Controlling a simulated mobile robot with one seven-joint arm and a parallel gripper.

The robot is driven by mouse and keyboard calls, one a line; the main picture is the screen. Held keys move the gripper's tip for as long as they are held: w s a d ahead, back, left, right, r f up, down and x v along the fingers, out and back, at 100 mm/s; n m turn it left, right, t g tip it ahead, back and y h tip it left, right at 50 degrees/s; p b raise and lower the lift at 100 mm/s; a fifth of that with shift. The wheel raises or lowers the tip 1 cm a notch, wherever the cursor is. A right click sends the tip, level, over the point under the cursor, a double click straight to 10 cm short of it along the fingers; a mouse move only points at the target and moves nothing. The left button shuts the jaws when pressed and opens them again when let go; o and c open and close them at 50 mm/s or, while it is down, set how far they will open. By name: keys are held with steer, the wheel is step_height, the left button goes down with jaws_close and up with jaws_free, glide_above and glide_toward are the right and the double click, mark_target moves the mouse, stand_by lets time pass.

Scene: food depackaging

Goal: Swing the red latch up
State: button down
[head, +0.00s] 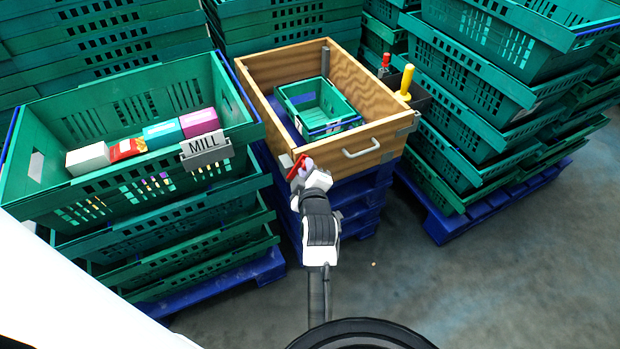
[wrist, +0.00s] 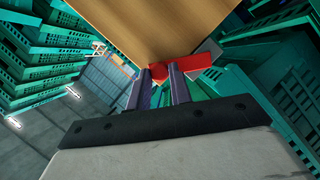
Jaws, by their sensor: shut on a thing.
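The red latch (head: 296,167) is on the front left corner of the wooden box (head: 325,154). In the head view it slants up to the right, partly hidden by my gripper (head: 303,172). In the wrist view the red latch (wrist: 195,66) lies across the fingertips, at the edge of the wooden box (wrist: 150,30). My gripper (wrist: 168,84) is shut on the red latch, with the two fingers on either side of its round red part. A grey plate shows behind the latch.
A grey handle (head: 361,149) is on the box front. A small green crate (head: 335,126) sits inside the box. Stacked green crates (head: 480,140) stand at right. The floor (head: 430,280) in front is clear.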

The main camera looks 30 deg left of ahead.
mark_target(293, 175)
steer(key=n+b, duration=0.1)
steer(key=s+a+n+t+b, duration=0.1)
steer(key=shift+s+a+n+t+b, duration=0.1)
steer(key=shift+s+n+t+b, duration=0.2)
steer(key=shift+n+b, duration=0.1)
steer(key=shift+s+a+r+n+t+b, duration=0.1)
steer(key=shift+s+a+n+t+b, duration=0.2)
steer(key=shift+n+b, duration=0.35)
steer(key=shift+s+a+r+n+t+b, duration=0.1)
steer(key=shift+s+a+n+t+b, duration=0.2)
steer(key=shift+n, duration=0.55)
steer(key=shift+d, duration=0.1)
steer(key=c, duration=1.3)
jaws_free()
steer(key=shift+y, duration=0.3)
steer(key=shift+o, duration=0.2)
steer(key=shift+s, duration=0.1)
